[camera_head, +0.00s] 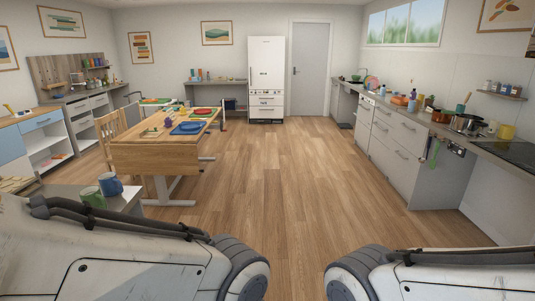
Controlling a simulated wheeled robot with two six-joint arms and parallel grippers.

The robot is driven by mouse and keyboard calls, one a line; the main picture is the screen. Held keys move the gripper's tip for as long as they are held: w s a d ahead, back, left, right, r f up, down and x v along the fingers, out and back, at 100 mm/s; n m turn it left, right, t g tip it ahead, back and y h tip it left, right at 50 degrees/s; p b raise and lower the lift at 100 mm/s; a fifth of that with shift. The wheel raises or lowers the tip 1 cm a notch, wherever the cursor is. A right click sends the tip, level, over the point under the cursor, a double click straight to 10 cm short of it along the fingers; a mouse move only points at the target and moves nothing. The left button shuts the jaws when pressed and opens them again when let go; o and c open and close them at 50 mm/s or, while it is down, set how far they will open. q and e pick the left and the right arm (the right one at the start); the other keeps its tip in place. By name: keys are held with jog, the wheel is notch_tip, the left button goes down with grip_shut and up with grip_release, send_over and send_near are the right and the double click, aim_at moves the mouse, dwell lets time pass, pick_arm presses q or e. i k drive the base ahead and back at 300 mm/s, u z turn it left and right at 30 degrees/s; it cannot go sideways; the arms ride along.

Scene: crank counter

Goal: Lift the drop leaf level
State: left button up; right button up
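The wooden table (160,138) stands left of the middle of the room on pale legs. Its near end carries a wooden panel, the drop leaf (155,158), which hangs down steeply from the edge of the top. A small pale bar (207,158) sticks out at the table's right side below the top. Both my arms show as white links with dark ribbed joints at the bottom of the head view, well short of the table. Neither gripper is in view.
Blue and green mugs (110,184) stand on a grey counter (126,199) at the near left. Blue trays (188,128) lie on the table. A wooden chair (108,126) stands at its left. Kitchen counters line the right wall. The wooden floor (280,170) right of the table is clear.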

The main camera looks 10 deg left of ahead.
aim_at(142, 159)
jog(key=u, duration=0.2)
jog(key=i, duration=1.9)
jog(key=u, duration=0.2)
jog(key=i, duration=3.25)
jog(key=z, duration=0.05)
